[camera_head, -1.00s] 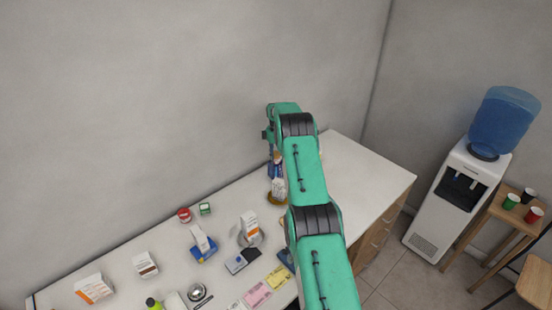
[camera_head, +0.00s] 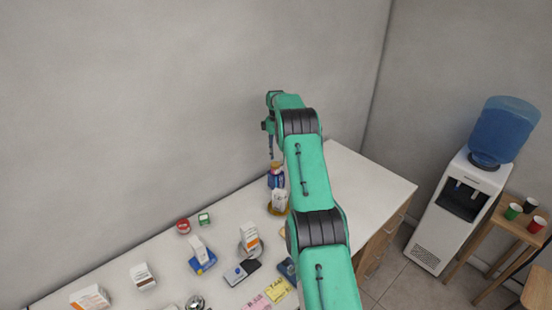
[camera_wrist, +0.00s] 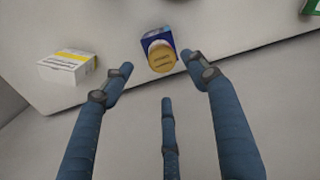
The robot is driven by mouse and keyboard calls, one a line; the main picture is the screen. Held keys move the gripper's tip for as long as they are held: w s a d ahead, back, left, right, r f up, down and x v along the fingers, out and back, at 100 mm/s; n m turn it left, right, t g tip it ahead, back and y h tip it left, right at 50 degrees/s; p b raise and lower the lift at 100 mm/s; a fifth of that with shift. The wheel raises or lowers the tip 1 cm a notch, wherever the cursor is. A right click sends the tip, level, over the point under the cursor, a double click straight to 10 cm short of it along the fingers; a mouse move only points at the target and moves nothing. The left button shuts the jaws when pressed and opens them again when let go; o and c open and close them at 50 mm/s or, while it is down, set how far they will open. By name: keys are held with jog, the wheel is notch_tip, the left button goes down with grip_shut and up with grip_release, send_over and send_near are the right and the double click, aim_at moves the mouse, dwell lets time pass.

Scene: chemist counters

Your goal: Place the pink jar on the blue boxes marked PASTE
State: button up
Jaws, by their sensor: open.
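A small jar (camera_head: 276,167) with a tan-gold lid stands on top of the blue boxes (camera_head: 275,181) near the wall. In the wrist view the round lid of the jar (camera_wrist: 161,57) shows from above, over the blue box (camera_wrist: 153,37); the jar's pink side is hardly visible and the PASTE marking cannot be read. My gripper (camera_head: 271,152) is above the jar, apart from it. In the wrist view my gripper (camera_wrist: 160,78) has its fingers spread and holds nothing.
A white box with a yellow band (camera_wrist: 68,68) lies left in the wrist view. A gold holder with white packets (camera_head: 278,201) stands close in front of the blue boxes. Red (camera_head: 183,226) and green (camera_head: 204,219) items stand left. The right counter end (camera_head: 360,185) is clear.

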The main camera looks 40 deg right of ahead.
jog(key=shift+r, duration=0.5)
dwell(0.3)
